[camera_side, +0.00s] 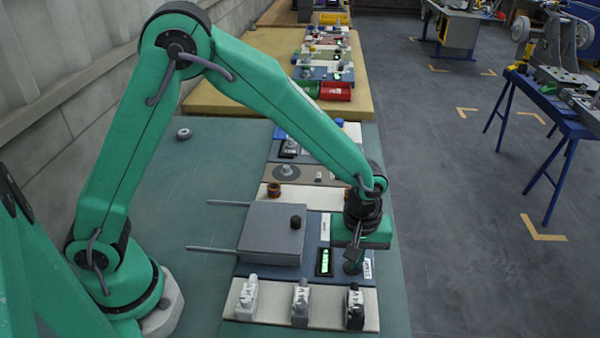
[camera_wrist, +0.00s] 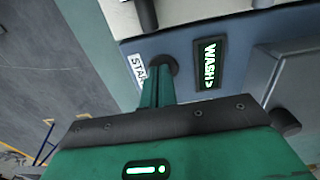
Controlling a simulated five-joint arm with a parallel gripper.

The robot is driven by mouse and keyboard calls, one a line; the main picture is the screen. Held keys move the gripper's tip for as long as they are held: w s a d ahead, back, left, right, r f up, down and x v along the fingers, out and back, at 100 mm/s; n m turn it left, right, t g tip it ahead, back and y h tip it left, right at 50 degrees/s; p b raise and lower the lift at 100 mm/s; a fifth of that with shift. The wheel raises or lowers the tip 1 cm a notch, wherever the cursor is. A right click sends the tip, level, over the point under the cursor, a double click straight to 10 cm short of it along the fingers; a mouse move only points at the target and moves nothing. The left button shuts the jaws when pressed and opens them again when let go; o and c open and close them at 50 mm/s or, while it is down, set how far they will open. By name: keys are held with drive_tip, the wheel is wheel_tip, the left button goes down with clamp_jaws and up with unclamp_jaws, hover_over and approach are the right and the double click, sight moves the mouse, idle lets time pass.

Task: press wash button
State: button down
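The panel has a small display (camera_wrist: 208,63) reading "WASH>" in green, also lit in the side view (camera_side: 324,262). In the side view the label (camera_side: 367,268) is at the panel's right edge. My gripper (camera_wrist: 158,75) looks shut and empty, its narrow green fingers together. The fingertips overlap the button's near edge in the wrist view; in the side view my gripper (camera_side: 353,254) is right above it. I cannot tell whether they touch.
A grey box (camera_side: 270,232) with a black knob and two rods stands left of the display. Several switches on a white strip (camera_side: 270,312) stand in front. More module rows lie behind. The green bench (camera_side: 220,165) is mostly clear to the left.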

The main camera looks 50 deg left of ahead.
drive_tip(key=shift+s+a+f, duration=0.2)
drive_tip(key=shift+s+f, duration=0.1)
wheel_tip(320, 180, up, 15)
drive_tip(key=shift+w+d+f, duration=0.15)
drive_tip(key=shift+w+d, duration=0.05)
drive_tip(key=shift+w, duration=0.1)
idle(0.5)
drive_tip(key=s+a+r+m+t, duration=0.1)
drive_tip(key=s+a+r+m, duration=0.15)
drive_tip(key=a, duration=0.35)
drive_tip(key=s+a+r+m+t, duration=0.2)
drive_tip(key=s+a+r, duration=0.2)
drive_tip(key=a, duration=0.2)
drive_tip(key=s+a+m+t, duration=0.2)
drive_tip(key=s+a+m, duration=0.2)
drive_tip(key=s+a, duration=0.4)
drive_tip(key=shift+s+a+r, duration=0.25)
drive_tip(key=shift+s, duration=0.65)
